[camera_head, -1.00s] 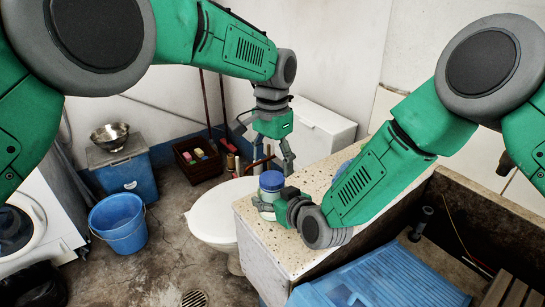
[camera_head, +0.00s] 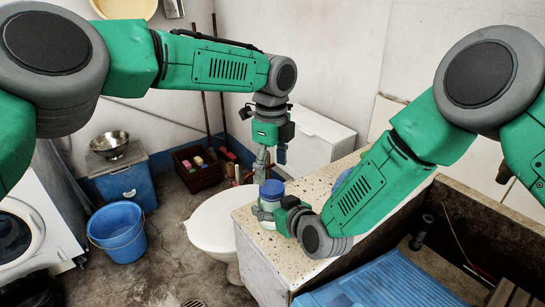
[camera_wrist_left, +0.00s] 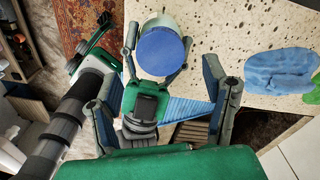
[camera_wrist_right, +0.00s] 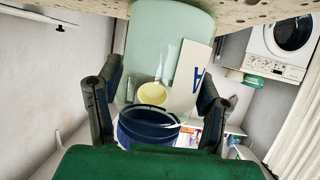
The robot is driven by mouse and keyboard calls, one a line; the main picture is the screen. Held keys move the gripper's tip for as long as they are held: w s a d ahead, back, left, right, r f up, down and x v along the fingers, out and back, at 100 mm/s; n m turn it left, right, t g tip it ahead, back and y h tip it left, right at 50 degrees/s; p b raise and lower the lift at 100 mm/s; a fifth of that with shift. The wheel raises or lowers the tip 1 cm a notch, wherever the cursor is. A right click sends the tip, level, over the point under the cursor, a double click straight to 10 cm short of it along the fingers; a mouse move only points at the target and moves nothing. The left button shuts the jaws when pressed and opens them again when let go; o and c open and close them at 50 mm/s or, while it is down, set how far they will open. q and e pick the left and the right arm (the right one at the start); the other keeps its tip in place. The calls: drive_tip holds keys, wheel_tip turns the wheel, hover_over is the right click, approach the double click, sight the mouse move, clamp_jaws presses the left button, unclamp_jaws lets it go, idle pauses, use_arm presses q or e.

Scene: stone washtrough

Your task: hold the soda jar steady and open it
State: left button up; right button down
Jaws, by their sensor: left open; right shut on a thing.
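The soda jar (camera_head: 265,214) is pale glass with a round blue lid (camera_head: 271,188). It stands upright near the corner of the speckled counter. My right gripper (camera_head: 278,215) is shut around the jar's body from the right. In the left wrist view its two fingers flank the jar, and the lid (camera_wrist_left: 161,51) is seen from above. My left gripper (camera_head: 262,168) points down, open and empty, just above and behind the lid; I cannot tell if it touches. In the right wrist view the pale jar (camera_wrist_right: 170,30) shows between my right fingers, upside down.
The speckled counter (camera_head: 318,190) carries a blue cloth (camera_wrist_left: 280,72) beyond my right forearm. A white toilet (camera_head: 212,222) stands left of the counter. A stone trough with a blue washboard (camera_head: 385,285) lies at the right front. A blue bucket (camera_head: 117,222) sits on the floor.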

sight(274, 187)
use_arm(q)
drive_tip(key=shift+f, duration=2.5)
use_arm(e)
drive_tip(key=shift+d+f, duration=0.1)
drive_tip(key=shift+f, duration=0.1)
use_arm(q)
drive_tip(key=c, duration=1.2)
drive_tip(key=shift+s, duration=0.1)
drive_tip(key=n, duration=0.6)
drive_tip(key=shift+c, duration=0.2)
drive_tip(key=n, duration=0.5)
drive_tip(key=shift+d, duration=0.1)
drive_tip(key=n, duration=1.1)
drive_tip(key=shift+d, duration=0.15)
use_arm(e)
drive_tip(key=shift+s, duration=0.1)
use_arm(q)
drive_tip(key=shift+s+r, duration=0.2)
drive_tip(key=shift+s, duration=0.1)
